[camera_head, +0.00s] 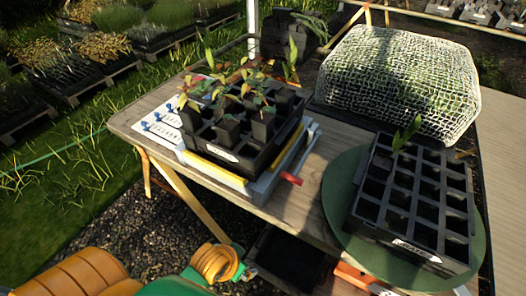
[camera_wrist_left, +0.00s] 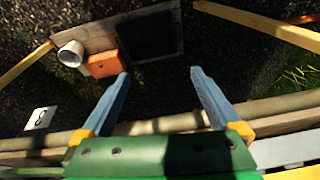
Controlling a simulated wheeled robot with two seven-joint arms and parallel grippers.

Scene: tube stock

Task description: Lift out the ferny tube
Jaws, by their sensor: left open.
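A black tray (camera_head: 228,158) of square tubes holding leafy seedlings (camera_head: 258,98) stands on the left of the table. I cannot tell which seedling is the ferny one. A second black tray (camera_head: 397,229) sits on a round green disc (camera_head: 333,205) at the right, mostly empty cells, with a broad-leaved seedling (camera_head: 406,132) at its back. My left gripper (camera_wrist_left: 159,72) is open and empty in the left wrist view, below the table's front edge and apart from both trays. Its fingers do not show clearly in the head view. My right gripper is not in view.
A white mesh dome (camera_head: 400,80) covers plants behind the right tray. Dark stacked pots (camera_head: 285,35) with fern-like fronds (camera_head: 312,22) stand at the back. A red handle (camera_head: 290,178) juts beside the left tray. Bare wood (camera_head: 285,215) lies between the trays.

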